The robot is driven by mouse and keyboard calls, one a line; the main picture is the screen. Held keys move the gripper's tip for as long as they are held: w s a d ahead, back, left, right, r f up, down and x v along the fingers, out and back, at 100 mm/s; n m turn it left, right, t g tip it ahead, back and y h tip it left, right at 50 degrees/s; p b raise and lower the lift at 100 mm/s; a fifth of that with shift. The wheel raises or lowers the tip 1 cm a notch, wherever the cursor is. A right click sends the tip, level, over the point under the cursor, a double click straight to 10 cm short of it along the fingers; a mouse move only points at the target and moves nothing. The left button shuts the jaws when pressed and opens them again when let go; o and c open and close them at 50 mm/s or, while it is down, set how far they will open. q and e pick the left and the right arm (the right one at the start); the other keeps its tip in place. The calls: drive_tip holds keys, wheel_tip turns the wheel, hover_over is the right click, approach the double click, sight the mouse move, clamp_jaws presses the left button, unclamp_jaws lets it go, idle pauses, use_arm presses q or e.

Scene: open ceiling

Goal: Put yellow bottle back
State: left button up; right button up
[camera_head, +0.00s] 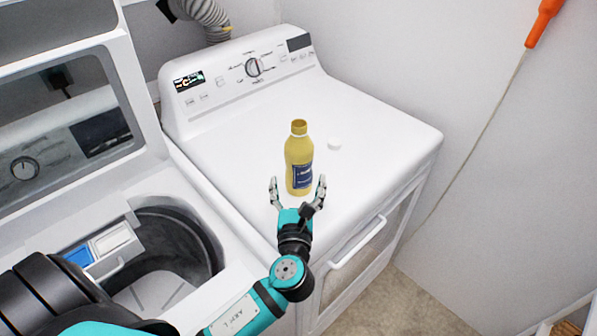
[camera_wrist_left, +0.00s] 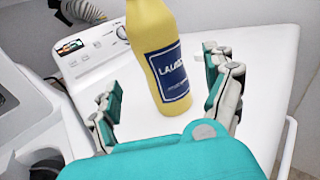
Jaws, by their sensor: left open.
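The yellow bottle (camera_head: 298,152) stands upright on top of the white dryer (camera_head: 375,150). In the left wrist view the bottle (camera_wrist_left: 160,60) stands beyond and between the open fingers (camera_wrist_left: 165,85). My right gripper is not in view.
An open washing machine (camera_head: 190,190) with its lid up stands to the left, its drum showing. The dryer's control panel (camera_head: 240,80) rises at the back. A wall is on the right, with an orange-handled stick (camera_head: 543,20) against it.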

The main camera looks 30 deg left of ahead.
use_arm(q)
drive_tip(key=shift+b+v, duration=0.3)
drive_tip(key=shift+v, duration=1.65)
